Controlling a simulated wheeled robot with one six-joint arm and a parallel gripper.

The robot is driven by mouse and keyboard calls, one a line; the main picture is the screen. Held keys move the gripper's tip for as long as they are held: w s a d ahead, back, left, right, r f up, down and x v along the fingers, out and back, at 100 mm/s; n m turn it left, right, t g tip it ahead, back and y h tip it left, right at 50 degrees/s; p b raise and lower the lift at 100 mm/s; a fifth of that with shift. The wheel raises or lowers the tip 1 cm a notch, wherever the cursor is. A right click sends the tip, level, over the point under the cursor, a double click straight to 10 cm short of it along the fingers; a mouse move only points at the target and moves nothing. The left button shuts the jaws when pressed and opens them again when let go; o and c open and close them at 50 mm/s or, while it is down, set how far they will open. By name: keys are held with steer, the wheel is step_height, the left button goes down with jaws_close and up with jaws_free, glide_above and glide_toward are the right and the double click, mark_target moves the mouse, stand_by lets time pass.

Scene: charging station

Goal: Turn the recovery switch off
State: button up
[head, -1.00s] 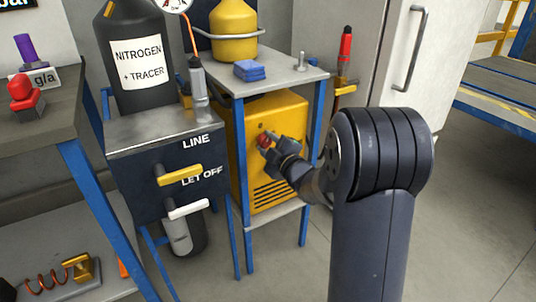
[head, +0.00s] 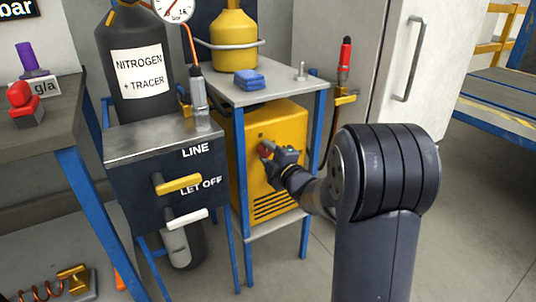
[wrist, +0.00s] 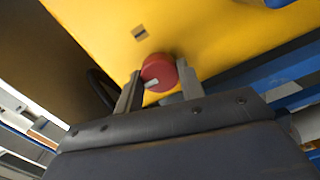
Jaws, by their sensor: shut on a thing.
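The recovery switch is a round red knob (wrist: 158,72) with a pale pointer mark, on the front of the yellow recovery machine (head: 284,119). The knob also shows in the head view (head: 264,150), partly covered by my gripper. My gripper (wrist: 158,85) has its two fingers on either side of the knob and is shut on it. In the wrist view the pale mark points down and to the left. A small dark square (wrist: 140,33) sits on the yellow panel near the knob.
The yellow machine stands on the lower shelf of a blue-legged stand (head: 238,190). To its left is a dark cabinet (head: 135,170) with a yellow lever (head: 180,185) and a white lever (head: 187,217). A white fridge (head: 400,50) stands behind on the right.

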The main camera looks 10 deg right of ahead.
steer(key=o, duration=1)
steer(key=p+v, duration=0.2)
steer(key=v, duration=0.8)
steer(key=shift+s+p, duration=0.3)
steer(key=shift+s, duration=0.1)
